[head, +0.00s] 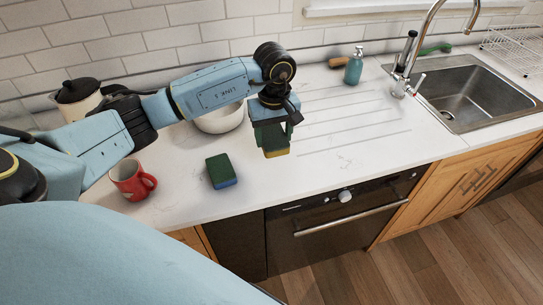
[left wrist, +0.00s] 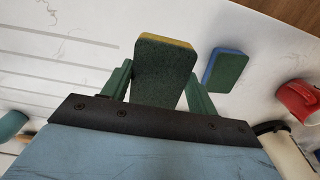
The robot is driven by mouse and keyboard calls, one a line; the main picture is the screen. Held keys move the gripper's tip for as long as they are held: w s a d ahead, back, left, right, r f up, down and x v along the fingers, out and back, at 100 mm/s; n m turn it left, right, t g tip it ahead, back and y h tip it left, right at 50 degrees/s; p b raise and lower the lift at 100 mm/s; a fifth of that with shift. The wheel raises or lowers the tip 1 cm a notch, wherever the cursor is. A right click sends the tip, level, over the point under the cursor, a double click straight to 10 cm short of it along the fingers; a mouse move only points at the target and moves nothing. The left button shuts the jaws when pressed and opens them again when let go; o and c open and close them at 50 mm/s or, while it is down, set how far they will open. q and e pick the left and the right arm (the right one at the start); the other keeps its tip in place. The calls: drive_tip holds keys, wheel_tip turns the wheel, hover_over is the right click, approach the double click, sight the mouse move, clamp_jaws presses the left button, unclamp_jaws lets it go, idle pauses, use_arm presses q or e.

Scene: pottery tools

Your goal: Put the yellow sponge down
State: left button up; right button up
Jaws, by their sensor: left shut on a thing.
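The yellow sponge (head: 276,151) has a dark green scouring side and a yellow edge. My left gripper (head: 273,128) is shut on it over the white counter, near the counter's front edge. In the left wrist view the sponge (left wrist: 163,72) stands out between the two green fingers of the gripper (left wrist: 158,85), green side toward the camera. I cannot tell whether the sponge touches the counter. A second sponge, green and blue (head: 221,170), lies on the counter to the left; it also shows in the left wrist view (left wrist: 226,71). My right gripper is not in view.
A red mug (head: 132,180) stands left of the blue sponge. A white bowl (head: 219,120) sits behind my arm. A teal soap bottle (head: 354,68), tap (head: 402,75) and sink (head: 476,92) are at the right. The grooved drainer area (head: 350,110) is largely clear.

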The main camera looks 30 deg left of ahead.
use_arm(q)
wheel_tip(320, 180, down, 9)
drive_tip(key=shift+f+p, duration=0.1)
drive_tip(key=shift+p, duration=0.25)
drive_tip(key=shift+f, duration=0.1)
drive_tip(key=o, duration=0.7)
drive_tip(key=shift+c, duration=0.2)
wheel_tip(320, 180, up, 12)
drive_tip(key=shift+r+b, duration=0.15)
drive_tip(key=shift+b, duration=0.25)
